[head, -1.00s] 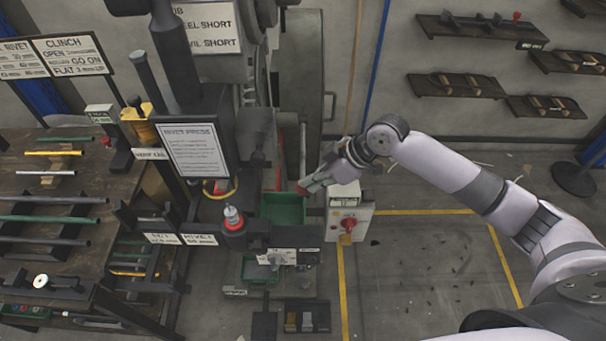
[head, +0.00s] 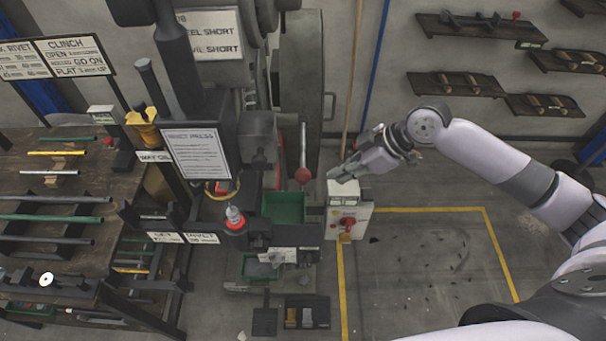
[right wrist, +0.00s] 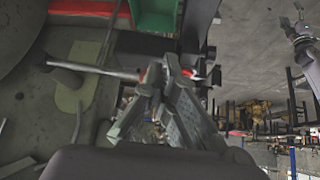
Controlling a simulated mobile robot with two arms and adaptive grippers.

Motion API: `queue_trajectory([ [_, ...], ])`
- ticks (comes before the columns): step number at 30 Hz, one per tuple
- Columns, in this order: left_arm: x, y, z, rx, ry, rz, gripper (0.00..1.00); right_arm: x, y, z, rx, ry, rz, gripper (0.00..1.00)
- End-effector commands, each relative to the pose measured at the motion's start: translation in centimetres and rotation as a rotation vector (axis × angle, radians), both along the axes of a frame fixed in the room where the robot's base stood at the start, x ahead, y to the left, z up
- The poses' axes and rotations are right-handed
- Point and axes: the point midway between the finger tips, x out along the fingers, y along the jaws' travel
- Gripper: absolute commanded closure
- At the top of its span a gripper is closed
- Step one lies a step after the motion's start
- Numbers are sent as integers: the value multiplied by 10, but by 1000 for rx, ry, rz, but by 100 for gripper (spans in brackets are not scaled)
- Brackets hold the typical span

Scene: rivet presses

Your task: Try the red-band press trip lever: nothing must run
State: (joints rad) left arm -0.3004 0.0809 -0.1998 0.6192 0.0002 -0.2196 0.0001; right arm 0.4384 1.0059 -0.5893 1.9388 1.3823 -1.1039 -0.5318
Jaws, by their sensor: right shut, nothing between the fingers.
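The rivet press (head: 200,152) stands left of centre in the head view, with a "RIVET PRESS" notice on it. A lever with a red ball knob (head: 303,175) hangs at its right side, above a green bin (head: 285,207). A red band (head: 235,222) circles a small fitting at the press front. My right gripper (head: 334,176) is shut and empty, right of the knob and apart from it. In the right wrist view the gripper fingers (right wrist: 163,68) partly hide red behind them, and a pale rod (right wrist: 105,70) runs towards it. My left gripper is out of view.
A control box (head: 347,222) with a red switch stands just below my right gripper. A bench (head: 30,262) with several rods is at left. Wall shelves (head: 455,86) are at upper right. Yellow-lined floor (head: 430,250) at right is clear apart from debris.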

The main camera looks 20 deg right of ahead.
Motion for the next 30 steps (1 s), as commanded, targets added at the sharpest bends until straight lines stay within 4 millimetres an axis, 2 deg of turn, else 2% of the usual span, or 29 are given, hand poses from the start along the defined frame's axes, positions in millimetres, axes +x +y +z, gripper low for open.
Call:
queue_trajectory([
  [6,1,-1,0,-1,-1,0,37,-13,-25,34,-4,-1,0,100],
  [12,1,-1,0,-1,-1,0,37,-18,-35,50,-1,0,0,100],
  [30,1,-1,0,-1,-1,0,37,-19,-35,51,1,1,1,100],
])
